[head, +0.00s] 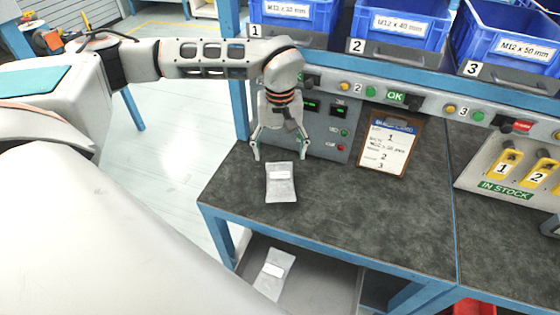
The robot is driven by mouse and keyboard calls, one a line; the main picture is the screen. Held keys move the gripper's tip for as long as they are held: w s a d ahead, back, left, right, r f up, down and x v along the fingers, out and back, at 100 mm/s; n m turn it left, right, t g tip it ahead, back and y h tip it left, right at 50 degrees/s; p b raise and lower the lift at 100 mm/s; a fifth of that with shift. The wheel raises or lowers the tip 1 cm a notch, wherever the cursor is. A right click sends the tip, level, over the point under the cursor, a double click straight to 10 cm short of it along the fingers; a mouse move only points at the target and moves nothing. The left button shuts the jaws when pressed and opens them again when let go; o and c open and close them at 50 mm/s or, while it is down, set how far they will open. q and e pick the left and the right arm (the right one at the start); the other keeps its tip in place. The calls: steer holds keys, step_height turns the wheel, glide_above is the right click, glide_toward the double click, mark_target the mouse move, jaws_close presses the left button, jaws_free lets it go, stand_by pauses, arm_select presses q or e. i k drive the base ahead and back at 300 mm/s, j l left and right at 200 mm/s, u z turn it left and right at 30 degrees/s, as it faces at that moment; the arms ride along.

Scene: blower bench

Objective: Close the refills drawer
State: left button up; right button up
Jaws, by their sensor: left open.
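The refills drawer (322,287) is a grey tray under the bench's front edge, at the bottom of the head view. It stands open, with a silver packet with a white label (273,275) lying inside at its left. Its front is cut off by the picture edge. My left gripper (280,157) is open and empty, pointing down above the bench top near the back control panel. A similar silver packet (281,190) lies on the bench just in front of it, apart from the fingers. My right gripper is not in view.
The dark bench top (330,215) is mostly clear. Blue bins (400,28) stand on the shelf above. A stock board with yellow tags (510,168) is at the right.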

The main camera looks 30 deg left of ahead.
mark_target(316, 282)
steer(key=k, duration=1)
